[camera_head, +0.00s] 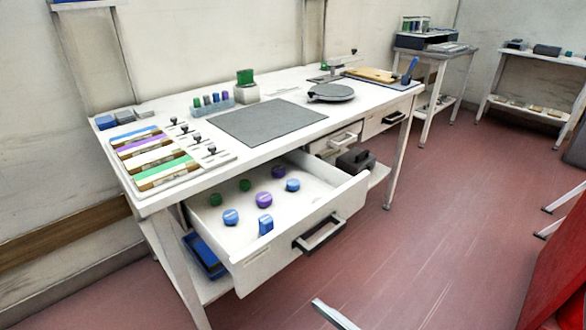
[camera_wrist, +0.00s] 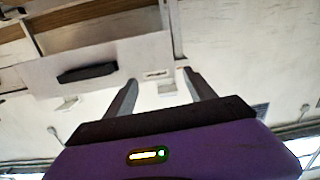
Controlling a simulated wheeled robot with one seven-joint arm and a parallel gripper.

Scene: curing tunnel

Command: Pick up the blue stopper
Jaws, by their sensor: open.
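Three blue stoppers lie in the open drawer (camera_head: 330,212) in the head view. One blue stopper (camera_head: 292,185) is at the right, another blue stopper (camera_head: 231,217) is at the left, and a taller-looking blue stopper (camera_head: 265,225) is near the front wall. My gripper (camera_wrist: 160,80) shows in the wrist view with its two fingers apart and nothing between them. A pale panel with a dark handle (camera_wrist: 87,73) shows beyond the fingers. No stopper is visible in the wrist view.
Purple stoppers (camera_head: 264,199) and green stoppers (camera_head: 215,200) share the drawer. The white bench (camera_head: 300,112) above carries a grey mat (camera_head: 262,121), a round dark plate (camera_head: 331,92) and a rack of coloured bars (camera_head: 150,160). Red floor to the right is mostly clear.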

